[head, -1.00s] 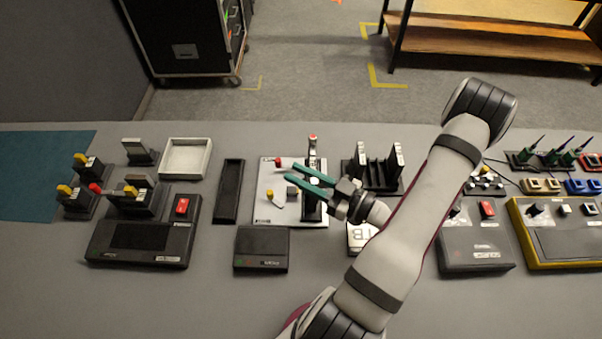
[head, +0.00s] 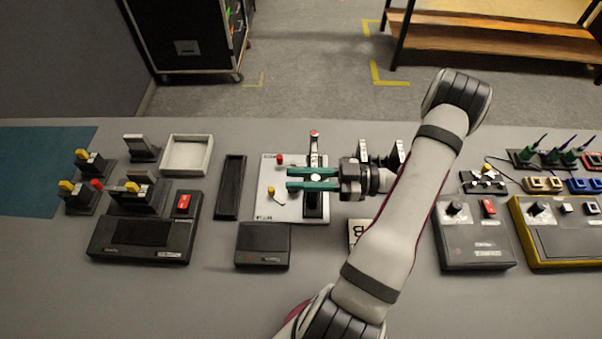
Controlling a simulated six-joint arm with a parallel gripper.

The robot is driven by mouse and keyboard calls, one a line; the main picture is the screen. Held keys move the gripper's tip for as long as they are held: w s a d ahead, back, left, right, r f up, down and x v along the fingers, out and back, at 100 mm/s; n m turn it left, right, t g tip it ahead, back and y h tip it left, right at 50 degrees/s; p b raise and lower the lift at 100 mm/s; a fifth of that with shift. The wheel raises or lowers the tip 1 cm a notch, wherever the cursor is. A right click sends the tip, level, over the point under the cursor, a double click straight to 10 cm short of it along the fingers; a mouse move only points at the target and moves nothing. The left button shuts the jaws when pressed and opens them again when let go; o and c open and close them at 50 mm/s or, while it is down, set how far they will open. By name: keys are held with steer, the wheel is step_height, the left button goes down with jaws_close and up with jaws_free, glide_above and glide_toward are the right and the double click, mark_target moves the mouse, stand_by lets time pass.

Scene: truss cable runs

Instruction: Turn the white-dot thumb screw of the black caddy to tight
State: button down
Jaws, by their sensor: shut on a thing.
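My gripper (head: 312,180) has two green fingers that point left, level and parallel, over the white plate (head: 262,212). It is shut on a small part with a pale top, which looks like the white-dot thumb screw (head: 318,180); the fingers hide most of it. The part sits on a dark upright body, which I take for the black caddy (head: 316,207), on the right of the plate. The screw's turn angle cannot be read. A red-tipped piece (head: 314,134) stands behind the fingers. A red knob (head: 280,159) and a yellow knob (head: 271,192) sit left of them.
A black slotted holder (head: 378,158) stands behind my wrist. A black box (head: 263,246) lies in front of the plate, and a narrow black tray (head: 230,187) lies to its left. Knobbed units stand at far left. Panels (head: 474,236) fill the right.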

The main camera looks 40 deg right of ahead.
steer(key=shift+s+a+n+g+y, duration=0.15)
steer(key=shift+s+n+g+y, duration=0.05)
steer(key=shift+n+g+y, duration=0.65)
steer(key=shift+s+a+n+g+y, duration=0.15)
steer(key=shift+n+g+y, duration=0.45)
steer(key=shift+g, duration=0.45)
steer(key=shift+n+g, duration=0.25)
steer(key=shift+g, duration=0.05)
steer(key=c, duration=0.7)
jaws_free()
steer(key=s+d+r, duration=0.5)
steer(key=s+r, duration=0.5)
steer(key=r, duration=0.1)
steer(key=shift+s, duration=0.35)
